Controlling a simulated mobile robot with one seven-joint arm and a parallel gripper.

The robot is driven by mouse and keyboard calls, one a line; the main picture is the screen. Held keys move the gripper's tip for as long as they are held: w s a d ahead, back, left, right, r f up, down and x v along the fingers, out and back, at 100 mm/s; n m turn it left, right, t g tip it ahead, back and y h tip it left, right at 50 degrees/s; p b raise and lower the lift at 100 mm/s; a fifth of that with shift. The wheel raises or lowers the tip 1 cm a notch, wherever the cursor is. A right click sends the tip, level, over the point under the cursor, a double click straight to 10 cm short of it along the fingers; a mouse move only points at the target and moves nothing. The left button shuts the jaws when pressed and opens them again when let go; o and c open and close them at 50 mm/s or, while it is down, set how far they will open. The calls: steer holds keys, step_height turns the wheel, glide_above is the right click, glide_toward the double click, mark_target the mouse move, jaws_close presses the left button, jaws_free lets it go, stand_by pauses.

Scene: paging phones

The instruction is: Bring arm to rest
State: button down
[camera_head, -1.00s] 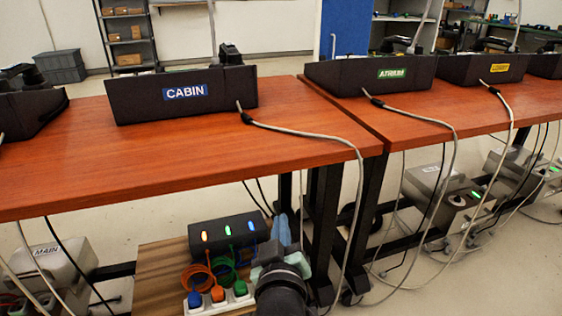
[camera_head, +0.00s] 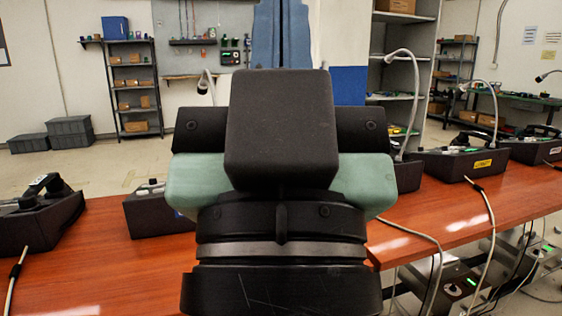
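My gripper (camera_head: 280,35) is raised upright in the middle of the head view, close to the camera. Its blue-grey fingers stand together with no gap showing between them, so it looks shut, and nothing shows held. The fingertips run out of the top of the picture. A black box, a green housing and black wrist rings of my arm fill the centre below the fingers.
Phone consoles stand on the reddish wooden table (camera_head: 95,270): one at left (camera_head: 45,212), one partly hidden (camera_head: 158,208), one with a yellow label (camera_head: 470,162). Grey boxes (camera_head: 475,280) and cables are under the right side. Shelves (camera_head: 135,90) stand behind.

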step_height(320, 180, up, 27)
steer(key=p, duration=2.5)
steer(key=shift+r, duration=0.2)
